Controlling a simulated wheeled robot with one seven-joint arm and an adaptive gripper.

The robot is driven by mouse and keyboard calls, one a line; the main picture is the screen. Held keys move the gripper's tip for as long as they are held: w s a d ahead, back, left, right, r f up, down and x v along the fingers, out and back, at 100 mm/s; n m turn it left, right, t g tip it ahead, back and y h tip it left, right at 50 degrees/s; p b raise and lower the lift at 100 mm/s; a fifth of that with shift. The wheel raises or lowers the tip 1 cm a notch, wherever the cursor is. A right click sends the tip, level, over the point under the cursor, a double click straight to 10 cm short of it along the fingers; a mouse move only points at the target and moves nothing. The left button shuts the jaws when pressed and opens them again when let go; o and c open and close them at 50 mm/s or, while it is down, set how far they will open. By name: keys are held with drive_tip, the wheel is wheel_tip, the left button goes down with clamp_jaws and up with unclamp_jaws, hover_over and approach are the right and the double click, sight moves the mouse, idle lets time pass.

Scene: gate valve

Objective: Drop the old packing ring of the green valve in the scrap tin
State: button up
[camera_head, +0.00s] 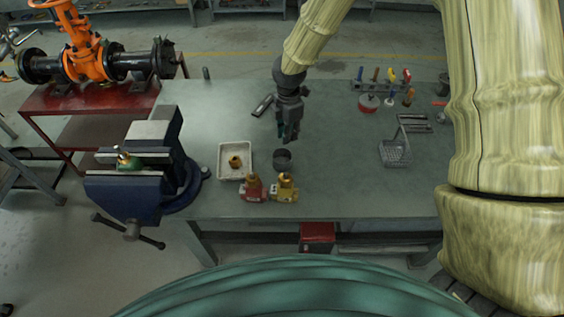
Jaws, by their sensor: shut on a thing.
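The green valve (128,160) is clamped in the jaws of the blue vise (138,185) at the left of the bench. A small dark round tin (283,163), which looks like the scrap tin, stands on the bench near its front middle. My gripper (289,139) points down just above and behind this tin, near its rim in the picture. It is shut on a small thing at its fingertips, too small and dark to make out. I cannot pick out the old packing ring, nor tell if the tin's inside holds anything.
A white tray (221,163) with a brass part (235,161) is left of the tin. A red valve (253,188) and a yellow valve (285,188) stand in front. The bench's right front is clear.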

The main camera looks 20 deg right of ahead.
wheel_tip(320, 180, down, 3)
drive_tip(key=shift+f+b, duration=0.2)
drive_tip(key=shift+b, duration=0.5)
drive_tip(key=o, duration=0.9)
drive_tip(key=shift+c, duration=0.2)
drive_tip(key=shift+r, duration=0.15)
wheel_tip(320, 180, up, 12)
